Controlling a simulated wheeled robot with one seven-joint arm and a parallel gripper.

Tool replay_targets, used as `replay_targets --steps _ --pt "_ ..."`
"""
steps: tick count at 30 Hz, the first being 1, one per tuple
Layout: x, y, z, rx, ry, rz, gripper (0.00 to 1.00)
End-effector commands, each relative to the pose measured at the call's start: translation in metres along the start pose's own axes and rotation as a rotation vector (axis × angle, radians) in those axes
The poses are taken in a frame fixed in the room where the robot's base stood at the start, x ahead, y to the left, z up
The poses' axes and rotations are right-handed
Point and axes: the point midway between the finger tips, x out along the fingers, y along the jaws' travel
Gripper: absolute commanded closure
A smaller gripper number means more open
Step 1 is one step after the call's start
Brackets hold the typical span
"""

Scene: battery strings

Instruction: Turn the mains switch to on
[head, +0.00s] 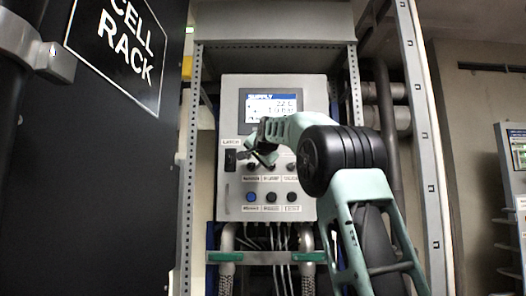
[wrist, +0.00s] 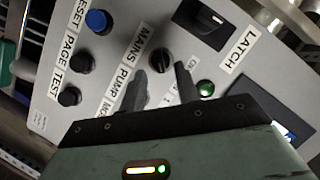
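The mains switch (wrist: 162,60) is a round black rotary knob beside the MAINS label on the grey supply panel (head: 228,205). In the wrist view it shows just past and between the two dark fingertips of my gripper (wrist: 160,71). The fingers are apart with nothing held between them. Whether they touch the knob, and which way its pointer is set, I cannot tell. In the head view my gripper (head: 263,152) is in front of the panel's upper knob row and partly covers it.
A blue button (wrist: 97,20) and two black ones sit in the row below. A dark latch (wrist: 207,22) is beside the mains switch, and a green lamp (wrist: 205,88) is close to one finger. A lit screen (head: 270,104) is above. The black cell rack (head: 100,180) stands left.

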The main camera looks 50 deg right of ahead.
Motion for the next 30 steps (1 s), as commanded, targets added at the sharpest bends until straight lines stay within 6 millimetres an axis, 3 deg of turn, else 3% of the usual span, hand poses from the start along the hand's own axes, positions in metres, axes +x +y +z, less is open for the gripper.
replay_targets --steps 9,16,21,30 --pt "-0.077 0.002 0.002 0.0 0.002 -0.005 0.68" --pt "-0.122 0.002 0.002 0.001 0.0 -0.004 0.68" --pt "-0.141 0.001 0.001 0.0 0.0 -0.001 0.68" --pt "-0.147 0.0 0.001 0.001 0.0 -0.001 0.68"
